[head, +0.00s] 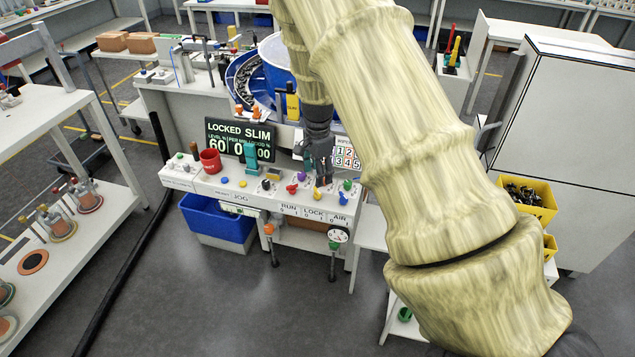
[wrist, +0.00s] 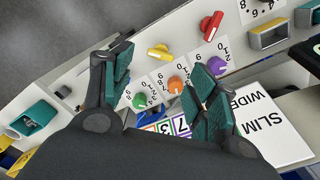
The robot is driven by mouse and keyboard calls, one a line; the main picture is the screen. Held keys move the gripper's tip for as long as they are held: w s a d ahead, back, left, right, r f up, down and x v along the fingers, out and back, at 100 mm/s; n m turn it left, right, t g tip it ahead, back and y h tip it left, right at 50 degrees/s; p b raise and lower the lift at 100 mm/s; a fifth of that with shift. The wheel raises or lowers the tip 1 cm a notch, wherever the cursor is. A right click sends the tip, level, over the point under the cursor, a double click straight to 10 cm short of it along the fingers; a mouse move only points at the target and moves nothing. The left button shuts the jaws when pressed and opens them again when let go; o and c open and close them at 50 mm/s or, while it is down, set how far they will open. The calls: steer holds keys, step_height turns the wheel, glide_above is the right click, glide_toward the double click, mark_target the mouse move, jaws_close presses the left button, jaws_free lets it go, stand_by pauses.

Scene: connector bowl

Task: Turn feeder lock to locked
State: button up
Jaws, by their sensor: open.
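The control panel (head: 215,186) has a row of small knobs. A yellow knob (head: 317,193) sits above the printed word LOCK on its front edge; a yellow knob also shows in the wrist view (wrist: 158,52), lying slanted. My gripper (head: 319,178) is over the right part of the panel, fingers pointing down. In the wrist view my gripper (wrist: 160,82) is open and empty, the yellow knob a little beyond the gap between its fingertips. The knob's own position marks are not readable.
Near the yellow knob are a red knob (wrist: 211,24) and green (wrist: 140,100), orange (wrist: 175,84) and purple (wrist: 217,66) numbered dials. A red cup (head: 210,161) and teal handle (head: 251,156) stand on the panel's left. A blue bin (head: 216,218) sits below.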

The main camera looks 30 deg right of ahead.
steer(key=shift+r, duration=2.75)
